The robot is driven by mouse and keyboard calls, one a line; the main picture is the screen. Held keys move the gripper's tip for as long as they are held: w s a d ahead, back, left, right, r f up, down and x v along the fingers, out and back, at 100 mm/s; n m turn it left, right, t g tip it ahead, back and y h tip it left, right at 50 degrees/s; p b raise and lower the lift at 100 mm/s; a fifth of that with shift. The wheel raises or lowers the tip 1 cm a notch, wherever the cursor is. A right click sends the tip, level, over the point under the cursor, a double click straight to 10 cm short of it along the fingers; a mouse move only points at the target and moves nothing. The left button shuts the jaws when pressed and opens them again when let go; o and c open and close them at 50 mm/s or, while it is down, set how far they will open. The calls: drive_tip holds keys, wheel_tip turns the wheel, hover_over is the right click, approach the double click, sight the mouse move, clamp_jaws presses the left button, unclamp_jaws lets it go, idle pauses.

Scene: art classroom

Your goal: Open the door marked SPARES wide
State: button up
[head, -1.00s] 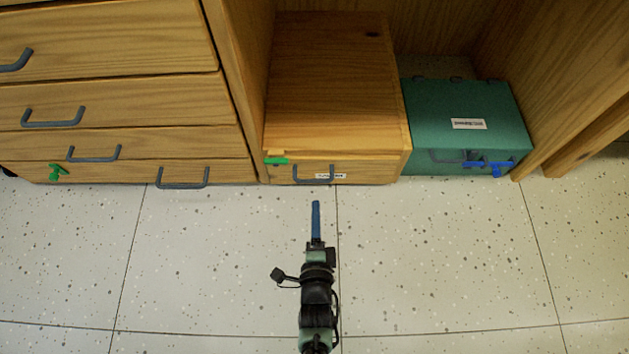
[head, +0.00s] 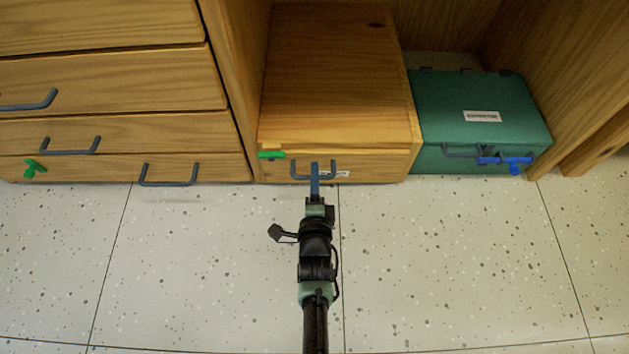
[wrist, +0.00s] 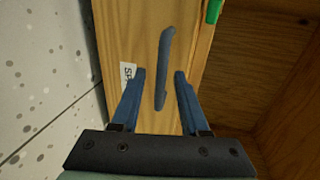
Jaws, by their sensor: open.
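The SPARES door (head: 385,166) is the low front of a wooden box and appears shut. Its grey-blue bar handle (head: 300,177) is near the middle. A white label, partly hidden by my gripper in the head view, shows the letters "SP" in the wrist view (wrist: 128,74). A green latch piece (head: 271,155) sits at the door's upper left edge. My gripper (wrist: 160,77) is open, with its two blue fingers on either side of the handle (wrist: 165,70). I see a gap on each side. The fingertips (head: 315,170) overlap the handle in the head view.
A green case (head: 440,105) with a blue latch (head: 514,163) stands right of the box. A wooden drawer unit (head: 110,75) with several handles stands left. A cabinet side panel (head: 580,70) rises at right. The speckled floor (head: 450,260) in front is clear.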

drive_tip(key=shift+w, duration=0.35)
clamp_jaws()
idle(1.3)
